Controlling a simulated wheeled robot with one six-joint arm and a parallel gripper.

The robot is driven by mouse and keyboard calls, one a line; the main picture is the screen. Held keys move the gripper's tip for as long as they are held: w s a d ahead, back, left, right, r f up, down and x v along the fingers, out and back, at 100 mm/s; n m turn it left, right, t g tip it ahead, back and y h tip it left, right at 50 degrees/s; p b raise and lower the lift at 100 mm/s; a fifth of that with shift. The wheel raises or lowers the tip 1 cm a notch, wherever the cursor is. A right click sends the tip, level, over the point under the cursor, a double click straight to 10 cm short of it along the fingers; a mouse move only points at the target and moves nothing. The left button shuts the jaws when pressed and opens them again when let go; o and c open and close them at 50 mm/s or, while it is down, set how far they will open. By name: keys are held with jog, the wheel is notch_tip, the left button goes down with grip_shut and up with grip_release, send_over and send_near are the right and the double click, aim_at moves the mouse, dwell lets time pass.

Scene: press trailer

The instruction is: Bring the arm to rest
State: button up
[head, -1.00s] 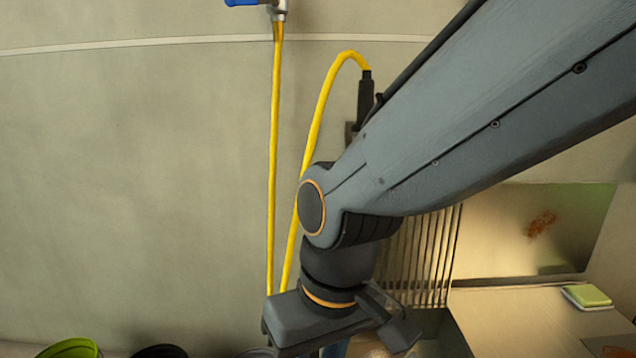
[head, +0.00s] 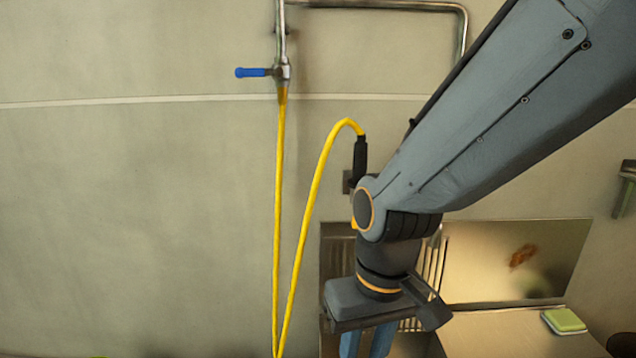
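My arm reaches in from the upper right of the head view and bends down at its wrist. My gripper (head: 367,342) hangs below the wrist, in front of the metal sink and rack area. Its two blue-grey fingers point down and show a narrow gap between them. Their tips are cut off by the bottom edge of the picture. I see nothing held in the part that shows.
A yellow hose (head: 278,220) hangs from a pipe with a blue-handled valve (head: 254,72) and loops up to a black nozzle (head: 360,158) close behind my wrist. A green sponge (head: 564,321) lies on the steel counter (head: 490,332). The wall at left is clear.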

jog(key=s+d+r+m+h+p, duration=0.1)
jog(key=s+d+r+m+p, duration=0.1)
jog(key=d+r+p, duration=1)
jog(key=shift+s+d+r+m+p, duration=0.15)
jog(key=shift+d+r+m+p, duration=0.4)
jog(key=shift+r+p, duration=1.85)
jog(key=shift+a+f+p, duration=0.15)
jog(key=shift+f+p, duration=0.6)
jog(key=shift+f, duration=0.05)
